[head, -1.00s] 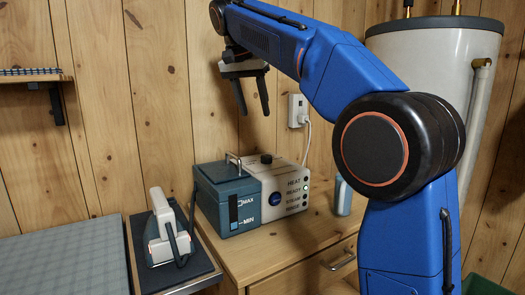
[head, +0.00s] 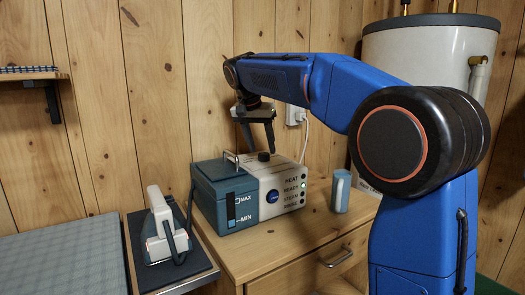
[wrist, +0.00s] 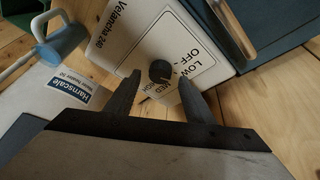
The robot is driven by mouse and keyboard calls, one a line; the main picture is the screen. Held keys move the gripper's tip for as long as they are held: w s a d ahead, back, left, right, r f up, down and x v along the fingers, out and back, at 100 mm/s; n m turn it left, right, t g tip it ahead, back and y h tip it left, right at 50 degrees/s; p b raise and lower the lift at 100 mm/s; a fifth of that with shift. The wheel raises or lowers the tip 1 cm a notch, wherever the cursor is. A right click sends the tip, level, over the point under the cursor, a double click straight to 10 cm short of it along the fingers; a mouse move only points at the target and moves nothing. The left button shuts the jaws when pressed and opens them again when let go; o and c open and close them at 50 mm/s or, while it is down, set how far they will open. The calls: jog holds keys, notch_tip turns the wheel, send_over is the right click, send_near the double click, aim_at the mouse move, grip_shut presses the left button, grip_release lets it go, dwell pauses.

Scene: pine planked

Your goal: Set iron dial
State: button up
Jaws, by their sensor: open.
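The dial (wrist: 160,72) is a round black knob on the white top of the steam station (head: 280,180), with OFF, LOW, MED and a partly hidden label printed around it. In the head view the dial (head: 264,156) shows as a small dark knob. My gripper (head: 259,150) points down over the station's top, and its fingers are apart. In the wrist view my gripper (wrist: 158,78) has one finger on each side of the dial, with visible gaps. I cannot tell the exact height of the fingertips. The iron (head: 165,228) rests on its dark pad to the left.
A blue-white jug (head: 341,192) stands right of the station on the wooden cabinet (head: 255,258). A teal tank with a handle (head: 222,190) forms the station's left part. An ironing surface (head: 60,265) lies at the left. A socket with a cable (head: 300,115) is on the wall behind.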

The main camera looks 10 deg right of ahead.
jog(key=shift+x, duration=1.1)
jog(key=c, duration=1.1)
jog(key=shift+o, duration=0.2)
jog(key=shift+n, duration=0.3)
jog(key=n+t+y, duration=0.1)
jog(key=n, duration=0.2)
jog(key=shift+s+d, duration=0.1)
jog(key=shift+d, duration=0.1)
jog(key=shift+d+n+y, duration=0.1)
jog(key=shift+n+y, duration=0.45)
jog(key=shift+n, duration=0.8)
jog(key=shift+d+n+y, duration=0.1)
jog(key=shift+n+y, duration=0.45)
jog(key=shift+n, duration=0.8)
